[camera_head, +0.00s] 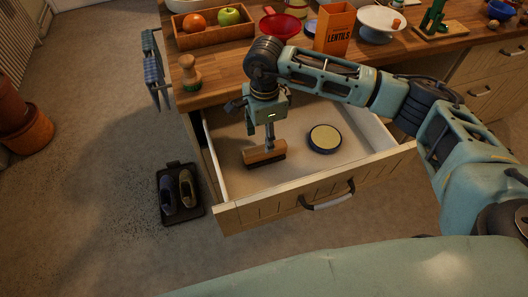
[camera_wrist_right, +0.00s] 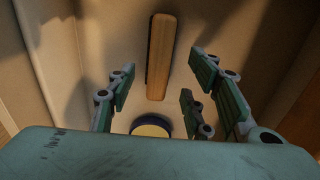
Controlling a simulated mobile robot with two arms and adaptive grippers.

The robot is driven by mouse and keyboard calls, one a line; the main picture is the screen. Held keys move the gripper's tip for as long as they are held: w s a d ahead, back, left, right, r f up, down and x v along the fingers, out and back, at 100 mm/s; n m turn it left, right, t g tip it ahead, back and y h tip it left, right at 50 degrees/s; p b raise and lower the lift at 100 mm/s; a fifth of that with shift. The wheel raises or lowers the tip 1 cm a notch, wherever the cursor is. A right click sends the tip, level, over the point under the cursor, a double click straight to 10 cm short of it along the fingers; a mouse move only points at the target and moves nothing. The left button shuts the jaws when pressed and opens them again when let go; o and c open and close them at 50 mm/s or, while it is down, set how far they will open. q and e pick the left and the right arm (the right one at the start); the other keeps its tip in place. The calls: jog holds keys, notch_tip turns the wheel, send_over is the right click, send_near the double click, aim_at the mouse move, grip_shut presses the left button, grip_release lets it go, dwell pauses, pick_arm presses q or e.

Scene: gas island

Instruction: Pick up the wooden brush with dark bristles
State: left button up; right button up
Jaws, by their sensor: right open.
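The wooden brush (camera_head: 264,154) lies in the open drawer, left of the middle, with its dark bristle side showing along its lower edge. In the wrist view the brush (camera_wrist_right: 160,58) runs up and down the picture, beyond the fingertips. My right gripper (camera_head: 269,138) points down into the drawer above the brush. In the wrist view the right gripper (camera_wrist_right: 160,78) is open, its fingers spread to the left and right of the brush's line, with nothing between them. I cannot tell the exact gap to the brush. My left gripper is not in view.
A round dark-blue tin with a pale top (camera_head: 324,138) lies right of the brush in the drawer (camera_head: 230,213). The drawer walls surround both. The counter above holds a fruit tray (camera_head: 211,37), a lentils box (camera_head: 336,27) and bowls. Shoes on a mat (camera_head: 180,190) are on the floor.

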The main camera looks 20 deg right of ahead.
jog(key=shift+s+f, duration=0.15)
jog(key=shift+f, duration=0.3)
notch_tip(320, 180, down, 5)
jog(key=shift+f+p, duration=0.1)
jog(key=shift+p, duration=0.6)
jog(key=shift+c, duration=0.5)
grip_shut()
